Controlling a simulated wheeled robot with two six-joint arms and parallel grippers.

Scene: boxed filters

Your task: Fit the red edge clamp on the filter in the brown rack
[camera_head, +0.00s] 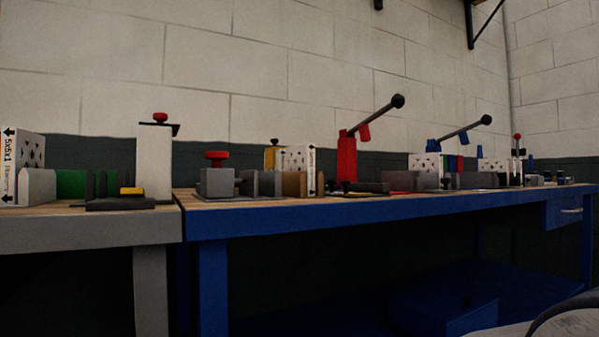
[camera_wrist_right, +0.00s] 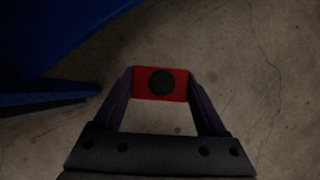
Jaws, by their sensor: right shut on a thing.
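My right gripper (camera_wrist_right: 160,88) is shut on a red block with a round black knob (camera_wrist_right: 180,90), which looks like the red edge clamp. It is held over bare floor, away from the bench. In the head view, a brown rack (camera_head: 293,184) stands on the blue bench with a white, dark-spotted boxed filter (camera_head: 298,158) upright in it. The filter's lower part is hidden by the rack. My left gripper is not in view, and my right gripper does not show in the head view.
The blue bench (camera_head: 380,210) adjoins a grey bench (camera_head: 90,230) on the left. A red lever fixture (camera_head: 347,158) stands right of the brown rack. A grey block with a red knob (camera_head: 217,183) stands left of it. More racks and a blue lever fixture (camera_head: 433,146) stand farther right.

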